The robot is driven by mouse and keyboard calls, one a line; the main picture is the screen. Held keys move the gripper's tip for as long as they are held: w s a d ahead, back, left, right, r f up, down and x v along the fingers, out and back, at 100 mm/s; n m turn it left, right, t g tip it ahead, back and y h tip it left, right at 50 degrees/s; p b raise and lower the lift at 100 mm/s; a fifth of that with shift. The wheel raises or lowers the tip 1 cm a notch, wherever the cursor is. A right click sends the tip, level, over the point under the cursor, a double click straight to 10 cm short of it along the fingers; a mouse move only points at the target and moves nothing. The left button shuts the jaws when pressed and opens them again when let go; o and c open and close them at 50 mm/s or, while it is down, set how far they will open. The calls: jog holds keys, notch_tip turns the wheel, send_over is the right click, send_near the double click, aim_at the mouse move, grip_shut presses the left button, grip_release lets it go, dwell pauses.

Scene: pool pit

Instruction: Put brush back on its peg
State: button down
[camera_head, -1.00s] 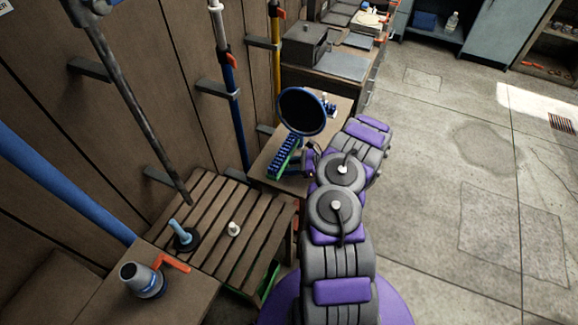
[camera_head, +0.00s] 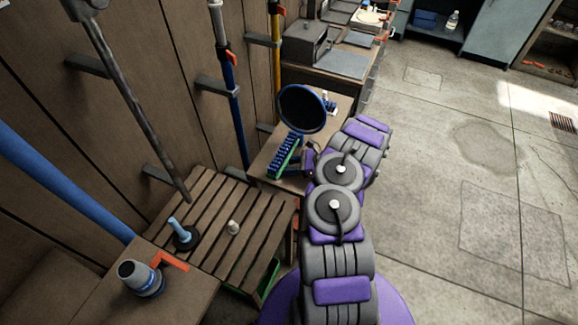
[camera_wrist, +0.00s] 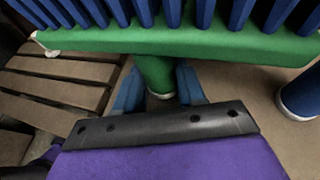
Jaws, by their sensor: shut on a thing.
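The brush (camera_head: 285,156) has a green back and blue bristles. In the head view it is beyond the slatted bench, over or beside a small brown table; I cannot tell if it touches the table. In the wrist view the brush (camera_wrist: 160,38) spans the top, bristles upward in the picture. My gripper (camera_wrist: 158,88) has its blue fingers shut on the brush's short green stem. In the head view my gripper (camera_head: 301,160) is partly hidden by my arm. Grey brackets (camera_head: 218,87) stick out from the plank wall; I cannot tell which peg is the brush's.
A round black disc with a blue rim (camera_head: 301,109) stands by the small table (camera_head: 262,158). The slatted bench (camera_head: 213,188) carries a blue-handled black-based object (camera_head: 183,236) and a pale knob (camera_head: 233,228). Poles lean along the wall. The concrete floor (camera_head: 455,150) at right is open.

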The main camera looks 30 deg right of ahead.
jog(key=shift+c, duration=0.6)
grip_release()
dwell(0.5)
jog(key=shift+p+v, duration=1.6)
jog(key=shift+v, duration=3.9)
